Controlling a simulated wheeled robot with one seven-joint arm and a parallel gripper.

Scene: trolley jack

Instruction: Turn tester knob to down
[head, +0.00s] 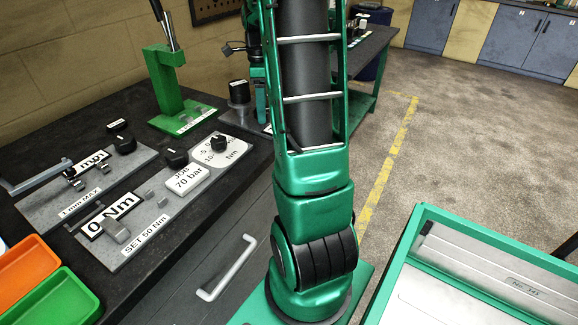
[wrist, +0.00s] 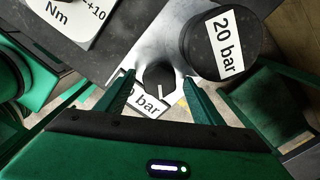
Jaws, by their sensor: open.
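In the wrist view, a round black knob (wrist: 154,74) with a white pointer line sits on a bright metal plate (wrist: 165,42). The line points towards the bottom of the picture. My gripper (wrist: 159,80) is open, with one finger on each side of the knob. I see gaps between the fingers and the knob; whether either finger touches it I cannot tell. A white label (wrist: 148,106) ending in "bar" lies just below the knob, partly hidden by my gripper. In the head view my own arm hides the knob.
A black-topped round part (wrist: 222,45) marked "20 bar" stands close to the right finger. A white "Nm" plate (wrist: 62,18) lies at upper left. In the head view the bench holds other black knobs (head: 176,157) and a green press-like stand (head: 165,85).

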